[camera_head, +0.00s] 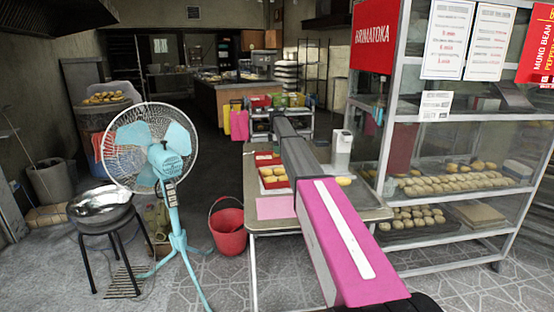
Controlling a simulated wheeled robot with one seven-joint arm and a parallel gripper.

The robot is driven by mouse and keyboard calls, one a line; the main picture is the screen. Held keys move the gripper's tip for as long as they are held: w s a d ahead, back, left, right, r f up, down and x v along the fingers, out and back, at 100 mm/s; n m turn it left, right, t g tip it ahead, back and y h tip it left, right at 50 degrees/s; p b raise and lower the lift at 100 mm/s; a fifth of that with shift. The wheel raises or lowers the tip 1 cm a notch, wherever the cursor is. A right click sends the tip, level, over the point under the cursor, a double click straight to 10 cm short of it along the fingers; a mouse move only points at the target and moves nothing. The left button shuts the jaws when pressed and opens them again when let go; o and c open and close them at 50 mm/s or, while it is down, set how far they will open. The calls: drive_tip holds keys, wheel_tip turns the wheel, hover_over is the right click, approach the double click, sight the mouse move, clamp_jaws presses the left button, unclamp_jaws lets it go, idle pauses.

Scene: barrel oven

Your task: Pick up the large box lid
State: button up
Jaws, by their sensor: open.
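A flat pink panel (275,208), which may be the large box lid, lies near the front left of the metal-edged table (376,214). Its right side is hidden behind my arm. A red open box (264,184) with yellow buns in it sits just behind the panel, also partly covered by my arm. Another red box (264,160) is farther back on the table. My arm, pink and dark grey, reaches from the lower right over the table. I cannot make out my gripper's fingers in this view.
A glass display case (451,152) with trays of buns stands close at the right. A white dispenser (342,153) stands at the table's back. A turquoise fan (169,165), a red bucket (227,231) and a metal bowl on a stool (99,209) are at the left.

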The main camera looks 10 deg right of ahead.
sight(277, 156)
wheel_tip(277, 156, down, 3)
drive_tip(key=shift+r, duration=0.2)
clamp_jaws()
drive_tip(key=shift+r, duration=0.15)
